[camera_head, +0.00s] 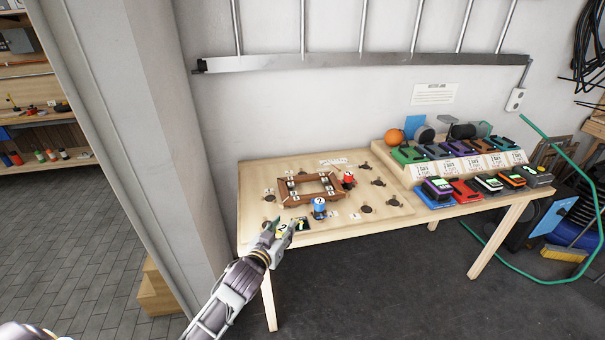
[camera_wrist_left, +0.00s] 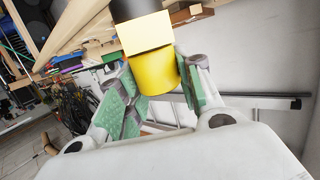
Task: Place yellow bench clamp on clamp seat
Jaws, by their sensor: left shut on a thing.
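My left gripper (camera_head: 281,228) is at the front edge of the wooden board, left of the blue clamp (camera_head: 319,208). In the left wrist view, the yellow bench clamp (camera_wrist_left: 154,70) sits between the green finger pads, with a black part at its top. The gripper is shut on it. In the head view the clamp is mostly hidden by the fingers. The red clamp (camera_head: 348,181) stands at the right corner of the brown frame (camera_head: 312,178). Several dark round seats mark the board; I cannot tell which is the clamp seat.
The board lies on the left part of the workbench (camera_head: 450,212). A sloped rack (camera_head: 412,168) with several coloured devices fills the right part, with more devices in front. A metal rail runs along the wall above.

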